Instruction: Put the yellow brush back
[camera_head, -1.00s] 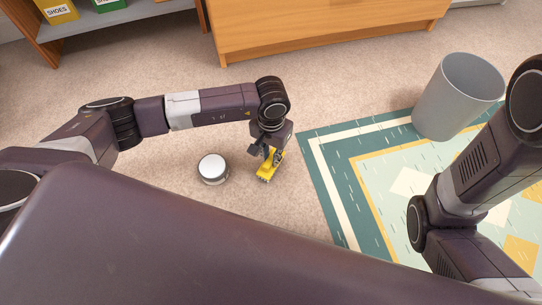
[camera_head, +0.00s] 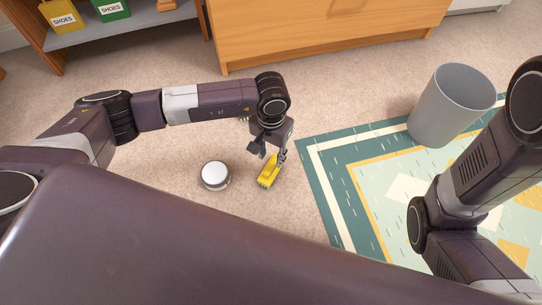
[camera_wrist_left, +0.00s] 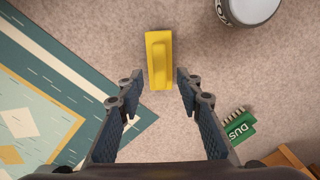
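The yellow brush (camera_head: 268,171) lies on the carpet, to the right of a round white-topped device. In the left wrist view, the brush (camera_wrist_left: 159,60) shows as a yellow block with a raised handle. My left gripper (camera_head: 270,151) is over its far end in the head view. In the left wrist view, the left gripper (camera_wrist_left: 157,92) is open, its two fingers on either side of the brush's near end with gaps showing; I see no grip on it. My right gripper is out of view; only that arm shows at the right.
The round device (camera_head: 215,174) is close by. A green brush with a partly readable label (camera_wrist_left: 237,126) lies near the left gripper. A grey bin (camera_head: 449,108) stands on the patterned rug (camera_head: 335,180). Wooden drawers (camera_head: 320,35) and a shelf with labelled boxes (camera_head: 62,17) are behind.

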